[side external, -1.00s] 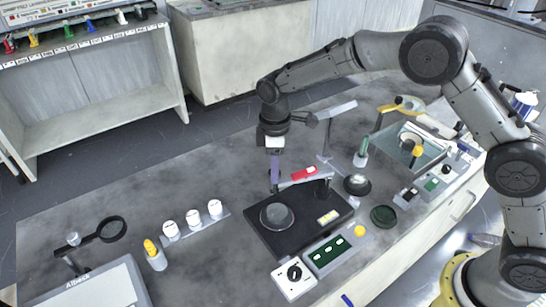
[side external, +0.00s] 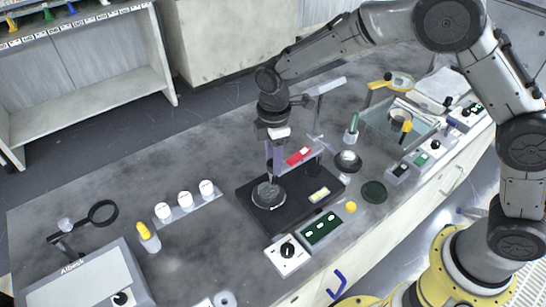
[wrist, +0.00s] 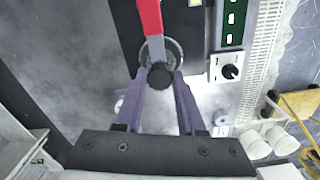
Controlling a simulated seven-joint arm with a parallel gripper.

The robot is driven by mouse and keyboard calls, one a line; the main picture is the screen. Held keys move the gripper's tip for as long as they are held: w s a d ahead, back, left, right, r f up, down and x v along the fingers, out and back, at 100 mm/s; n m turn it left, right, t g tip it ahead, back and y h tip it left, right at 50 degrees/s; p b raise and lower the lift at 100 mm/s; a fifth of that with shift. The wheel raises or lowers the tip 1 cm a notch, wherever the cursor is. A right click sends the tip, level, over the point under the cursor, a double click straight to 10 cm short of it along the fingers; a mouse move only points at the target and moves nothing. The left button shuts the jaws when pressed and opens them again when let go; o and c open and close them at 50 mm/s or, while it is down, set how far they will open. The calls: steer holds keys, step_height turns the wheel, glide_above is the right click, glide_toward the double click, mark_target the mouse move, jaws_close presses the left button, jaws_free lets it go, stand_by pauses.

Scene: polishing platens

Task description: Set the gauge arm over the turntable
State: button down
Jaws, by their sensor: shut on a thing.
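The gauge arm is a flat bar with a red section (side external: 299,156), pivoted on a dark post on the black base plate. The turntable (side external: 266,198) is a round grey disc on the left part of that plate. My gripper (side external: 270,173) points down with its purple fingers at the bar's free end, above the turntable. In the wrist view the fingers (wrist: 161,78) are shut around the dark knob at the end of the gauge arm (wrist: 152,18). The turntable's rim (wrist: 143,52) shows beneath the arm, partly hidden by it.
A control box with a black dial (side external: 288,252) and a green panel (side external: 321,229) stand in front of the plate. A rail with several white cups (side external: 186,204) lies to the left.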

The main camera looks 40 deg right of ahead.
steer(key=shift+s, duration=0.1)
steer(key=c, duration=0.5)
jaws_free()
step_height(320, 180, up, 14)
